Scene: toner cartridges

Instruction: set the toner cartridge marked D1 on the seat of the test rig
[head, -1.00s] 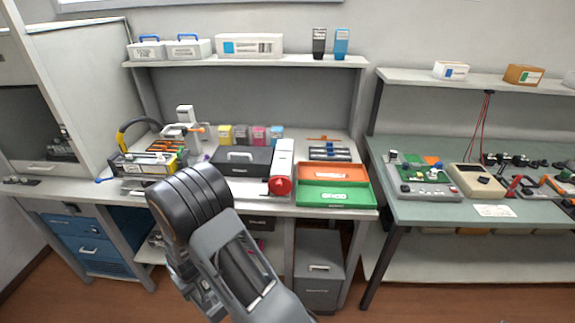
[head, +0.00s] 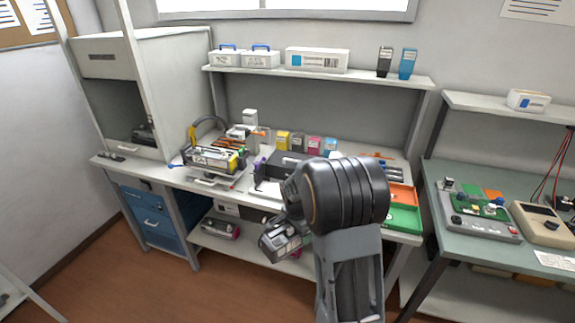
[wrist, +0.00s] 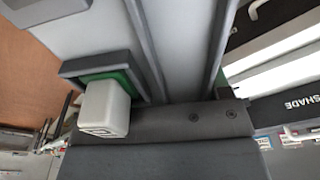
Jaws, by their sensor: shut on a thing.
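My gripper (head: 284,242) hangs in front of the bench, below my dark elbow in the head view, and is partly hidden by my arm. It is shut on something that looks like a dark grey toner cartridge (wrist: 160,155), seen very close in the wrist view. No D1 mark can be read on it. A pale block (wrist: 103,107) in front of a green patch shows beside it. A rig-like device (head: 214,160) with a yellow and black frame stands at the left of the bench, apart from my gripper. I cannot tell its seat clearly.
Several small coloured cartridges (head: 298,144) stand at the back of the bench. A black case (head: 287,165) and a green and orange tray (head: 402,212) are partly behind my arm. A shelf (head: 320,75) overhangs the bench. Clear floor (head: 150,285) lies at the front left.

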